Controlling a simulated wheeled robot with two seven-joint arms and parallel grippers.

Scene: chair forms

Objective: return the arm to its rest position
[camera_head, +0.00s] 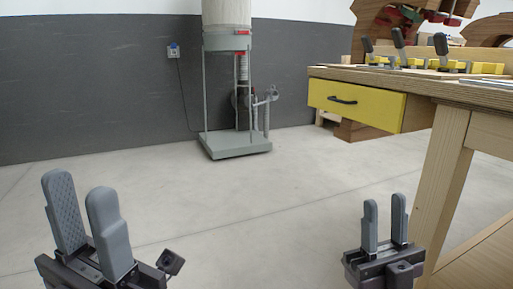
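My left gripper (86,218) shows large at the lower left of the head view, fingers pointing up. A narrow gap shows between its two grey fingers, and nothing is held. My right gripper (384,220) is at the lower right, smaller, with its fingers also pointing up. Its fingers stand apart with an empty gap. It is left of the workbench leg in the picture, and a gap of floor shows between them. Most of both arms is out of view.
A wooden workbench (447,152) with a yellow drawer (356,104) stands at the right, with clamps on top. A dust collector (236,143) stands near the grey wall (95,95). The concrete floor (240,205) between the grippers is clear.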

